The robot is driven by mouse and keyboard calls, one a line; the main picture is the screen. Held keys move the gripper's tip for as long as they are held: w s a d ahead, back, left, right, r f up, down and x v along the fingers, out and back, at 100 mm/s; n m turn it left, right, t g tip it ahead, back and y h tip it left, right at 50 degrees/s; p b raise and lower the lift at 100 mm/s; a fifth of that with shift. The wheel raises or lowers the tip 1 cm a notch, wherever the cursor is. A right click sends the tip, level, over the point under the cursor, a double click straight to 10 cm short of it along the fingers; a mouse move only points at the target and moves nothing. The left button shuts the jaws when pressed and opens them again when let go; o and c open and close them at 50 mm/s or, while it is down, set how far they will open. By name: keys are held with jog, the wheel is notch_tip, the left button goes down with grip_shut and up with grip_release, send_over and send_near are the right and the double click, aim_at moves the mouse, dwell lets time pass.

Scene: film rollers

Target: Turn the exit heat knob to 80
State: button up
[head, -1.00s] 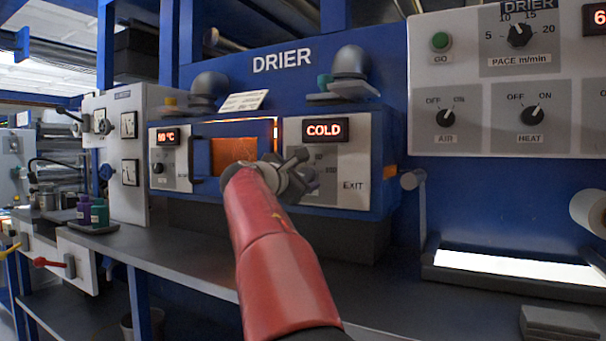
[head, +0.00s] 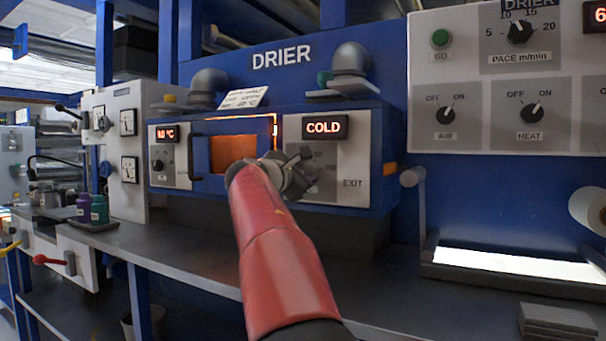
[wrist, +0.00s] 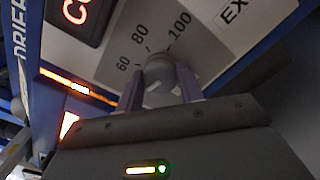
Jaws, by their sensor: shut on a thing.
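The exit heat knob (wrist: 157,72) is a grey round knob on the white exit panel (head: 352,160), below a red COLD display (head: 324,127). In the wrist view, the dial marks 60, 80 and 100 (wrist: 180,24) fan out above it. My gripper (wrist: 160,84) has one finger on each side of the knob and is shut on it. I cannot tell clearly which number the knob points at. In the head view, my gripper (head: 303,168) and red arm hide the knob and part of its dial.
The drier's glowing orange window (head: 232,153) and dark door handle (head: 193,157) lie left of my gripper. A second panel with a display and knob (head: 162,165) is farther left. The AIR (head: 445,116) and HEAT (head: 531,114) knobs are on the upper right panel.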

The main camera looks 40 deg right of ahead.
jog(key=shift+f+m+b, duration=0.2)
jog(key=shift+m+b, duration=2.85)
jog(key=shift+m, duration=6.65)
jog(key=o, duration=1)
